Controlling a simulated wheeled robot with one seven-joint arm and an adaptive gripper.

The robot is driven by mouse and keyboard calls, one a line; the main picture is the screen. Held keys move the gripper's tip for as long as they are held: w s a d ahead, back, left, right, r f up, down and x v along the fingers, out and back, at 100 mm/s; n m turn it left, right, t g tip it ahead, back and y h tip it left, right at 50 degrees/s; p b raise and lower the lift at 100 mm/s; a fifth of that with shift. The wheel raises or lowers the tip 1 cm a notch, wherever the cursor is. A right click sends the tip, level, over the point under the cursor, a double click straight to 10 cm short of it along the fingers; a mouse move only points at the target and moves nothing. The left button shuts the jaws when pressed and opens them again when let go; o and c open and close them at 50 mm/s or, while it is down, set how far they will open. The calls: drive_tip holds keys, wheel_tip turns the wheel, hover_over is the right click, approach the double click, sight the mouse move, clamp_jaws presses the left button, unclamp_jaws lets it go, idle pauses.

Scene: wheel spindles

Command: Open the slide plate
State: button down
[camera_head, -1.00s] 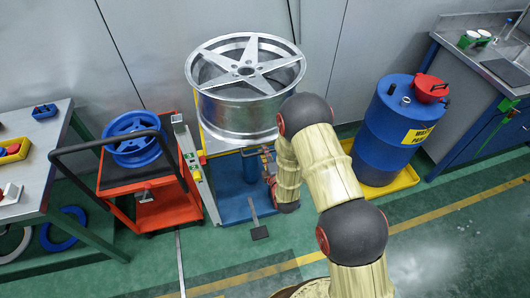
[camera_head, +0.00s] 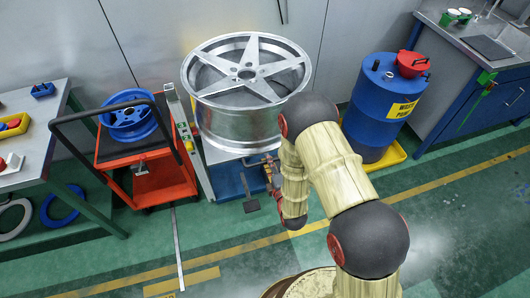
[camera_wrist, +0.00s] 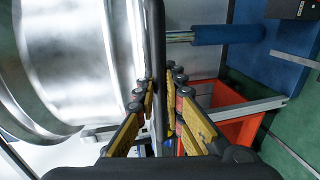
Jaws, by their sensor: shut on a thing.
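The large silver wheel (camera_head: 245,105) rests on a plate on the blue machine base (camera_head: 228,180). The wheel mostly hides the plate; I see only a pale strip (camera_head: 217,153) below the rim, which I take to be the slide plate. My gripper (camera_wrist: 160,80) is shut around a dark upright bar (camera_wrist: 157,35), like a handle, in the wrist view. In the head view, my gripper is small and partly hidden by my arm, just right of the base's front. The silver wheel also shows close on the left of the wrist view (camera_wrist: 75,65).
A red cart (camera_head: 163,185) with a blue wheel (camera_head: 130,120) stands left of the machine. A blue barrel (camera_head: 383,110) stands in a yellow tray (camera_head: 392,158) at right. A black pedal (camera_head: 251,206) lies before the base. Green floor in front looks open.

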drive_tip(key=shift+s+d+f, duration=0.1)
drive_tip(key=shift+s+d, duration=0.15)
drive_tip(key=shift+s, duration=0.6)
drive_tip(key=shift+s+d, duration=0.2)
drive_tip(key=shift+s, duration=0.6)
drive_tip(key=c, duration=1.9)
unclamp_jaws()
drive_tip(key=shift+w, duration=0.1)
drive_tip(key=v, duration=0.7)
drive_tip(key=shift+s, duration=0.25)
drive_tip(key=shift+d, duration=0.1)
